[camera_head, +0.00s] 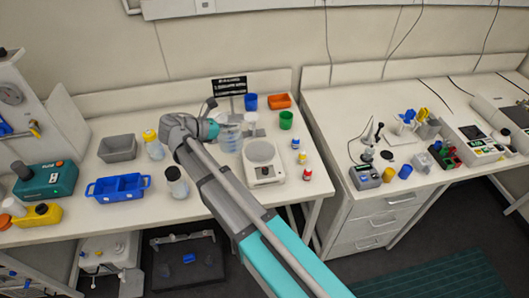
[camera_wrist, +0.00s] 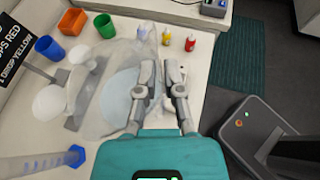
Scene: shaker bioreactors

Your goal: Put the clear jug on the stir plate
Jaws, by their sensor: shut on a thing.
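The clear jug (camera_head: 231,138) holds pale bluish contents and is at the back middle of the left bench, just left of the stir plate. In the wrist view the see-through jug (camera_wrist: 105,88) fills the space ahead and left of my gripper (camera_wrist: 160,85), whose fingers are shut on its side near the handle. My gripper (camera_head: 215,131) in the head view is partly hidden by my arm. The stir plate (camera_head: 265,172) is a white unit with a bare round top. I cannot tell if the jug touches the bench.
Blue (camera_head: 251,102) and green (camera_head: 286,120) cups and an orange tray (camera_head: 280,101) stand behind. Small red, yellow and blue bottles (camera_head: 303,158) stand right of the stir plate. A blue tray (camera_head: 118,187) and grey bin (camera_head: 117,148) lie left.

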